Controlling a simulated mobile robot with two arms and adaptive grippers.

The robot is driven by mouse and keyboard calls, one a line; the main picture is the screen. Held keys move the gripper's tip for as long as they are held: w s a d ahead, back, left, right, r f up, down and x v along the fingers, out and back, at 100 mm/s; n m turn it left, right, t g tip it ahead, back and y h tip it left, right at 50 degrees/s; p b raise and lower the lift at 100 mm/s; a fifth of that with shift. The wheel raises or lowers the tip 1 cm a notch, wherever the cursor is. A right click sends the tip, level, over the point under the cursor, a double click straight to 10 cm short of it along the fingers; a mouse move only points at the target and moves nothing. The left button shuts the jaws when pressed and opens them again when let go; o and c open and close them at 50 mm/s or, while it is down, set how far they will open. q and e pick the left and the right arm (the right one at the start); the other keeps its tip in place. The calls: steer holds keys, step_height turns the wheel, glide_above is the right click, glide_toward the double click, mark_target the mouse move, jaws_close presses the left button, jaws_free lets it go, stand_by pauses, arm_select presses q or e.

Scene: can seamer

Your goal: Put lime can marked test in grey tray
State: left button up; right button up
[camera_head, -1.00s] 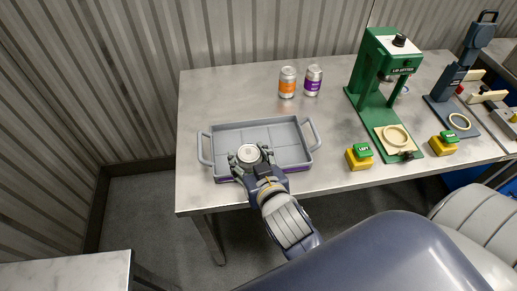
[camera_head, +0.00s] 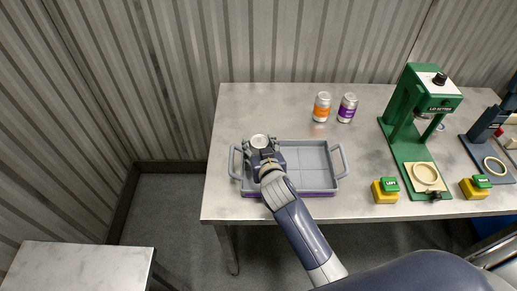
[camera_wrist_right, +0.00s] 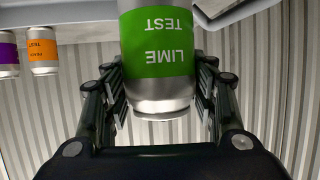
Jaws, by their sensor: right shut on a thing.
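The lime can (camera_wrist_right: 157,55) has a green label reading LIME TEST in the right wrist view, where the picture is upside down. In the head view only its silver top (camera_head: 259,141) shows; the gripper hides the rest. My right gripper (camera_head: 262,153) is shut on the can, with a finger on each side of it. The can is over the left back part of the grey tray (camera_head: 311,191). I cannot tell whether its bottom touches the tray floor. The tray has compartments, a side handle at each end and a purple front strip. My left gripper is not in view.
An orange-label can (camera_head: 322,107) and a purple-label can (camera_head: 347,108) stand behind the tray on the metal table (camera_head: 260,105). A green lid setter (camera_head: 404,120) and a yellow block with a green top (camera_head: 385,191) stand to the right. The tray's right half is empty.

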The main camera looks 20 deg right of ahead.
steer(key=shift+w, duration=0.55)
step_height(320, 180, down, 3)
steer(key=shift+r+p, duration=0.1)
steer(key=shift+p, duration=0.2)
steer(key=shift+f, duration=0.35)
steer(key=shift+f, duration=0.1)
steer(key=o, duration=0.9)
steer(key=shift+s+f, duration=0.1)
steer(key=shift+f, duration=0.05)
steer(key=o, duration=0.5)
steer(key=shift+c, duration=0.2)
